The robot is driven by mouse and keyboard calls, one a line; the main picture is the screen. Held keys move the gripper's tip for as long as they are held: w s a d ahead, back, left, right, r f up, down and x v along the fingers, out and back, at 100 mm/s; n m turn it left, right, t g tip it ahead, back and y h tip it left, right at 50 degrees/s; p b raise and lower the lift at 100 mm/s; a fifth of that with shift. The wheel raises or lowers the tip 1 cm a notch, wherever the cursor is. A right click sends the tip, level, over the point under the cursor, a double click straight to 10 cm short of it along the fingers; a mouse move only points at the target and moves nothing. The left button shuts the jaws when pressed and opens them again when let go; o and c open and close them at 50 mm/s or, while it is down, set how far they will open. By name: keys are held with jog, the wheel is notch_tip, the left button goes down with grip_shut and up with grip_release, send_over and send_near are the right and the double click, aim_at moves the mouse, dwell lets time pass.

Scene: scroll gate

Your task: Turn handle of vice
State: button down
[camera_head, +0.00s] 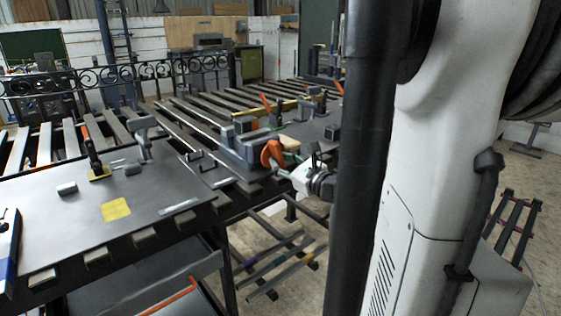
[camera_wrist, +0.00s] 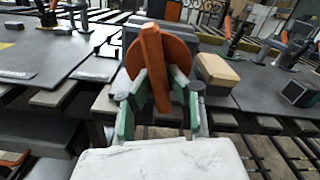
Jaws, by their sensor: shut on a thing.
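The grey vice (camera_head: 240,146) stands at the front edge of the far metal table. Its orange handle (camera_head: 272,153) faces me. In the wrist view the handle (camera_wrist: 151,62) is a round disc with a long bar across it, the bar almost upright and leaning slightly. My gripper (camera_wrist: 158,98) has its green-and-grey fingers on both sides of the bar and is shut on it. In the head view my gripper (camera_head: 287,167) reaches the handle from the right, partly hidden behind my own column. The vice body (camera_wrist: 130,36) is mostly hidden behind the handle in the wrist view.
A wooden block (camera_wrist: 216,72) lies just right of the handle. A dark block (camera_wrist: 298,93) sits further right. The near table (camera_head: 60,225) holds a yellow sheet (camera_head: 116,210) and an orange-handled clamp (camera_head: 92,150). The floor below is partly open.

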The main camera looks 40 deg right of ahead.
jog(key=shift+a+f+m, duration=0.1)
jog(key=shift+m, duration=0.5)
jog(key=c, duration=1.7)
grip_release()
jog(key=s, duration=0.8)
jog(key=s+a, duration=0.1)
jog(key=s, duration=0.3)
